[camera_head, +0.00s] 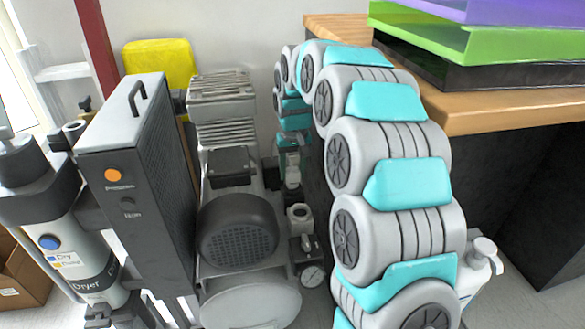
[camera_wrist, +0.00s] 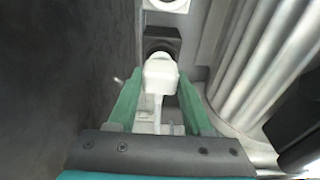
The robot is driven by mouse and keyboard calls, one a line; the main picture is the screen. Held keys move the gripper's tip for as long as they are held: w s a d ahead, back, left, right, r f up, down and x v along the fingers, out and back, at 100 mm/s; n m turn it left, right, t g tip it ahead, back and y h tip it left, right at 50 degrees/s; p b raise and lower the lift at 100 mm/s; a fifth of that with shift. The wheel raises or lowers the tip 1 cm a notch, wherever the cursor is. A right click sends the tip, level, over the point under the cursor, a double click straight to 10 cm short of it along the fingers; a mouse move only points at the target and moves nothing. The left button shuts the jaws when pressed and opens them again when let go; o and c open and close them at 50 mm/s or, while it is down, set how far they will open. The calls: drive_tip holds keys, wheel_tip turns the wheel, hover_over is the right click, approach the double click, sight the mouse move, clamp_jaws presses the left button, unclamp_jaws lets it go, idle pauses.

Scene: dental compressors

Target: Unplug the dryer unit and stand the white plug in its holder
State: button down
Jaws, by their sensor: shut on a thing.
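My gripper (camera_wrist: 160,88) has its two green fingers on either side of the white plug (camera_wrist: 161,74) and is shut on it. Just beyond the plug in the wrist view is a dark block (camera_wrist: 162,42); I cannot tell whether the plug touches it or sits in it. In the head view my gripper (camera_head: 290,150) is low in the gap right of the compressor, with the plug (camera_head: 292,177) small and pale at its end. The dryer unit (camera_head: 92,268), a white cylinder labelled "Dryer", stands at left. I cannot identify the holder for certain.
The compressor (camera_head: 238,228) and a tall black cabinet (camera_head: 135,180) stand close on the left. A pressure gauge (camera_head: 312,275) and a pale ring-shaped fitting (camera_head: 300,213) are near my gripper. The gap is narrow.

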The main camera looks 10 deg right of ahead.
drive_tip(key=shift+f, duration=0.15)
idle(0.3)
drive_tip(key=shift+f, duration=0.8)
drive_tip(key=shift+c, duration=1.2)
unclamp_jaws()
drive_tip(key=shift+r, duration=0.2)
drive_tip(key=r, duration=0.5)
drive_tip(key=s+r, duration=0.1)
drive_tip(key=r, duration=0.1)
drive_tip(key=shift+r, duration=0.25)
